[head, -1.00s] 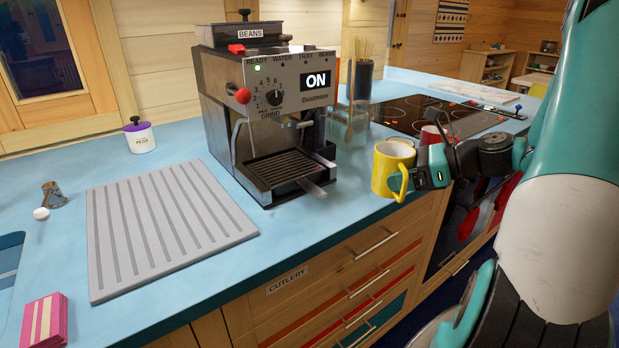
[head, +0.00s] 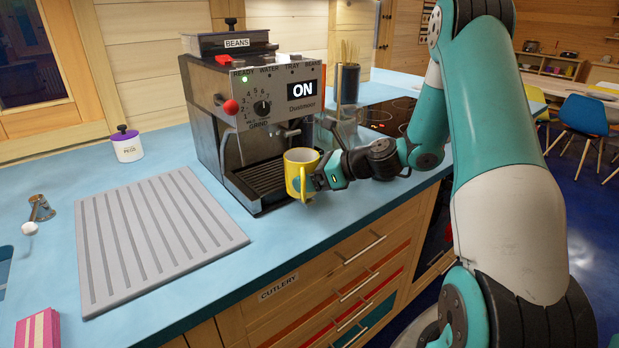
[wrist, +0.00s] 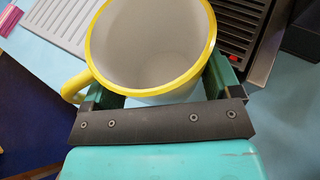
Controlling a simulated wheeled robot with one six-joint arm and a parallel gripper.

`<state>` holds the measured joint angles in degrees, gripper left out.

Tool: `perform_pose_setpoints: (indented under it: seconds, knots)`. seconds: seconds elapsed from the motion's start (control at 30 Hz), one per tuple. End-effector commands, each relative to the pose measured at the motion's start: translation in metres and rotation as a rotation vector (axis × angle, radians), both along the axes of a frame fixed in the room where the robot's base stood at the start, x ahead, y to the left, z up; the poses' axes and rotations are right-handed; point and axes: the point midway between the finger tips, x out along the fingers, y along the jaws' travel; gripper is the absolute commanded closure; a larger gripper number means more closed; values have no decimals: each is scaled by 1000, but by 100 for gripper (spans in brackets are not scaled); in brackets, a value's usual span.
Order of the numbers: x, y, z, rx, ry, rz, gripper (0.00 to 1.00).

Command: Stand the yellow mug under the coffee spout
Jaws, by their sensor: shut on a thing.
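The yellow mug (head: 290,176) is upright with a white inside, in front of the right part of the coffee machine (head: 262,125). My gripper (head: 312,182) is shut on the mug from the right. In the wrist view the mug (wrist: 88,48) sits between the fingers of my gripper (wrist: 160,90), its handle to the left. The machine's drip tray (head: 258,181) lies left of and behind the mug; its grille also shows in the wrist view (wrist: 240,22). The spout is hard to make out.
A grey ribbed drainer mat (head: 160,235) lies left of the machine. A purple-lidded pot (head: 127,145) stands at the back left. A dark holder with sticks (head: 347,84) and the hob (head: 390,115) are right of the machine. The counter's front edge runs below the mug.

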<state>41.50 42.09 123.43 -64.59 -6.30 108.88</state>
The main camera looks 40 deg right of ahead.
Motion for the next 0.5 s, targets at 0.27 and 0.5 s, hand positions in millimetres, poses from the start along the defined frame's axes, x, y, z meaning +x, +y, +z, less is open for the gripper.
perform_pose_setpoints:
  seconds: [0.27, 0.5]
  knots:
    - [0, 0, -11, 0, -4, 0, 49]
    - [0, -1, -14, 0, -2, -1, 9]
